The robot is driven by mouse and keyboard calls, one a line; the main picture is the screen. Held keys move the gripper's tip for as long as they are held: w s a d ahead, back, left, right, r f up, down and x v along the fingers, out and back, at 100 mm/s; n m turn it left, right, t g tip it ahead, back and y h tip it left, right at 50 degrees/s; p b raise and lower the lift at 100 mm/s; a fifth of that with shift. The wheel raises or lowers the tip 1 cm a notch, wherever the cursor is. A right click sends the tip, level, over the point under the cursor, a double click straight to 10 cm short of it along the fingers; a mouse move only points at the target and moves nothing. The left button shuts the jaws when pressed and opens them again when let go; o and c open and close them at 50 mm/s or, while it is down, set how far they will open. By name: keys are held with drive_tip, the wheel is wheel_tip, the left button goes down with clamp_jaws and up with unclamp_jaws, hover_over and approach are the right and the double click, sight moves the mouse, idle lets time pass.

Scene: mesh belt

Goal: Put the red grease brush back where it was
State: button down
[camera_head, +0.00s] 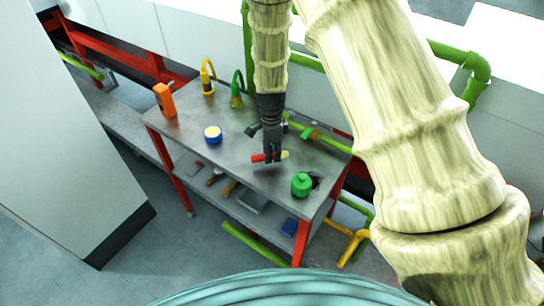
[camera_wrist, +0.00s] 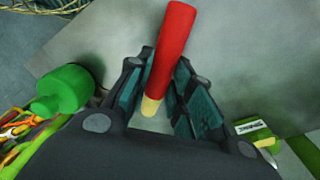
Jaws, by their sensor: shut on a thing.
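The red grease brush (camera_head: 259,158) has a red handle and a pale yellowish end. My gripper (camera_head: 272,155) is shut on it, over the grey metal table (camera_head: 185,137). In the wrist view the brush (camera_wrist: 173,45) lies between the dark finger pads of my gripper (camera_wrist: 165,90), with the red handle pointing away and the pale tip nearer the palm. In the head view the brush lies roughly level, red end to the left. I cannot tell whether it touches the table top.
A green bottle (camera_head: 301,185) stands at the table's front right corner, beside a dark round patch. The lower shelf holds tools.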

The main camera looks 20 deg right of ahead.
drive_tip(key=shift+f+p, duration=0.65)
drive_tip(key=shift+f, duration=0.8)
drive_tip(key=shift+f, duration=0.1)
drive_tip(key=c, duration=1.3)
unclamp_jaws()
drive_tip(key=shift+w+r+b, duration=0.15)
drive_tip(key=shift+r+b, duration=0.6)
drive_tip(key=shift+r, duration=1.3)
drive_tip(key=shift+w+r+b, duration=0.2)
drive_tip(key=shift+r+b, duration=0.5)
drive_tip(key=shift+r, duration=1.3)
drive_tip(key=shift+w+r+b, duration=0.15)
drive_tip(key=shift+r+b, duration=0.6)
drive_tip(key=shift+r, duration=1.3)
